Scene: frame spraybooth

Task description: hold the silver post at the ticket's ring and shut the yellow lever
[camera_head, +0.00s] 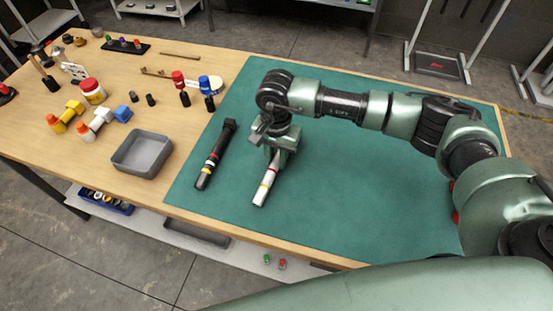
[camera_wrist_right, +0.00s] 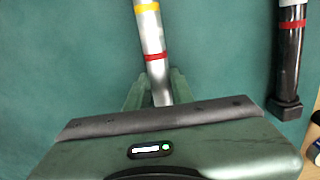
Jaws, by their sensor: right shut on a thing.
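The silver post (camera_head: 261,196) lies on the green mat (camera_head: 345,190) with a red ring and a yellow ring around it. My right gripper (camera_head: 276,155) is over its far part. In the right wrist view the post (camera_wrist_right: 151,35) runs between the fingers of my right gripper (camera_wrist_right: 158,88). They are shut on it just beside the red ring (camera_wrist_right: 157,57), and the yellow ring (camera_wrist_right: 147,7) is farther from them. The post's far end is hidden by the gripper. I cannot make out a ticket or a yellow lever for certain. My left gripper is not in view.
A black post (camera_head: 208,168) with coloured rings lies left of the silver one; it also shows in the wrist view (camera_wrist_right: 290,60). A grey tray (camera_head: 143,154) and several small coloured parts stand on the wooden table (camera_head: 190,60). The mat's right side is largely clear below my arm.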

